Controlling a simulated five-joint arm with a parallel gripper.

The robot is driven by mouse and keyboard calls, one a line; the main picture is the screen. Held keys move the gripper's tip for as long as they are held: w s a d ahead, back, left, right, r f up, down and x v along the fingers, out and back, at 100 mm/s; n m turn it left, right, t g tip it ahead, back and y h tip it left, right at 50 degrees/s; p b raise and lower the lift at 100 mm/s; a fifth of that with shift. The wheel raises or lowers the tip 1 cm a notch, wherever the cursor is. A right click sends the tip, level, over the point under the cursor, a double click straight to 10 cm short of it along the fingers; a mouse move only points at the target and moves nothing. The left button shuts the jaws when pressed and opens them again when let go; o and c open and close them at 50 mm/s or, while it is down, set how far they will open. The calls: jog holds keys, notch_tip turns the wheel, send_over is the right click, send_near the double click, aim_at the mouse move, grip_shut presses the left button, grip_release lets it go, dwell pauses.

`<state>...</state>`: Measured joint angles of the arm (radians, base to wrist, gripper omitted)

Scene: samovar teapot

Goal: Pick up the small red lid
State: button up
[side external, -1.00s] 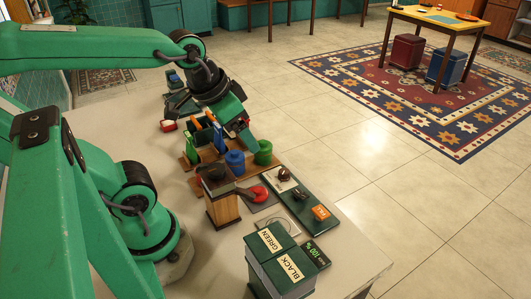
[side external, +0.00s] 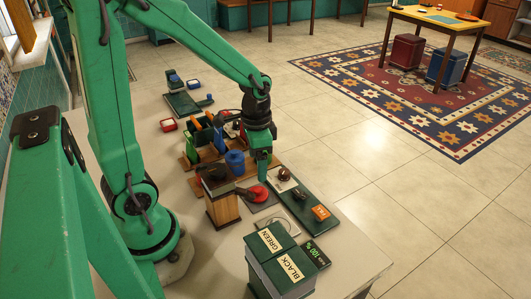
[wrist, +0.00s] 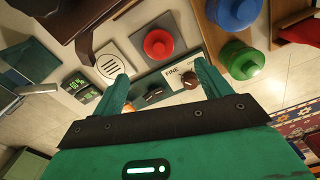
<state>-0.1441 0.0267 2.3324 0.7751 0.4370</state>
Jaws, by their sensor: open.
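The small red lid (side external: 257,193) lies on a dark square pad beside the wooden block. In the wrist view the round red lid (wrist: 159,44) sits on a grey square, beyond my fingertips and roughly centred between them. My gripper (side external: 262,174) points down just behind the lid in the side view, apart from it. In the wrist view my gripper (wrist: 161,80) has its two green fingers spread wide with nothing between them.
A blue canister (side external: 235,162) stands close to my gripper; a green one (wrist: 242,62) shows in the wrist view. A wooden block with a dark top (side external: 222,207) borders the lid. A dark green panel (side external: 303,208) and GREEN and BLACK boxes (side external: 279,262) are nearer the camera.

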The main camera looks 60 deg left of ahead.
aim_at(258, 189)
jog(key=shift+a+f, duration=0.2)
jog(key=shift+f, duration=0.55)
jog(key=shift+f, duration=1.3)
jog(key=shift+f, duration=0.1)
jog(key=shift+d+f, duration=0.15)
jog(key=shift+f, duration=1.1)
jog(key=shift+d+f, duration=0.1)
jog(key=shift+f, duration=1.1)
jog(key=c, duration=1.1)
